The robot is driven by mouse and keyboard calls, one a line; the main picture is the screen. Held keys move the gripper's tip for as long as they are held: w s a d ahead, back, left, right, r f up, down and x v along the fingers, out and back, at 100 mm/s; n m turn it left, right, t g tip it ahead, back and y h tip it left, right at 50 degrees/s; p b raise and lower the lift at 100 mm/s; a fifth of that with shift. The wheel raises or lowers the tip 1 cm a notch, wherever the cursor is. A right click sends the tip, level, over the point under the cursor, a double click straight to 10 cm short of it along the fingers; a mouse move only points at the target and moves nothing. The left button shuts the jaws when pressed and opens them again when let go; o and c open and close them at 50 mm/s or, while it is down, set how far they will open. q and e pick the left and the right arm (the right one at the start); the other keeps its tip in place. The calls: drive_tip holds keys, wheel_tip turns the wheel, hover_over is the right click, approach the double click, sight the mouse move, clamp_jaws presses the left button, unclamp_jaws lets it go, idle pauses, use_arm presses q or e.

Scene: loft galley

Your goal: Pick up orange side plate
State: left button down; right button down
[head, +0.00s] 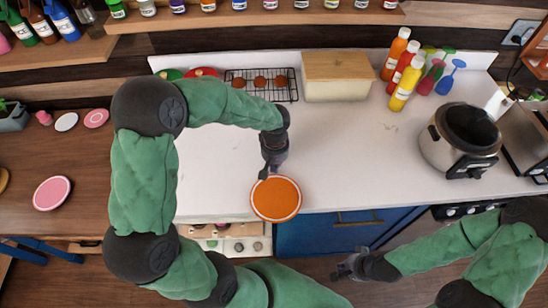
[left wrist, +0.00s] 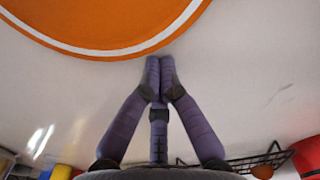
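The orange side plate (head: 276,198) has a white rim and lies face up at the counter's front edge, slightly past it in the head view. Its orange face also fills the top left of the left wrist view (left wrist: 110,18). My left gripper (head: 265,174) is at the plate's far rim and points down. In the left wrist view its two fingertips (left wrist: 160,68) are together, right by the rim, with nothing seen between them. I cannot tell whether they touch the plate. My right gripper (head: 345,268) is open and empty, low in front of the blue cabinet.
Sauce bottles (head: 406,82) and a cooker (head: 460,140) are to the right. A pink plate (head: 52,193) lies on the left wooden counter. Clear white counter lies right of the orange plate.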

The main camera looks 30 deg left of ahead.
use_arm(q)
drive_tip(key=shift+s+d, duration=0.2)
drive_tip(key=shift+s, duration=0.1)
drive_tip(key=shift+s+d, duration=0.55)
drive_tip(key=shift+s, duration=0.2)
drive_tip(key=shift+w, duration=0.1)
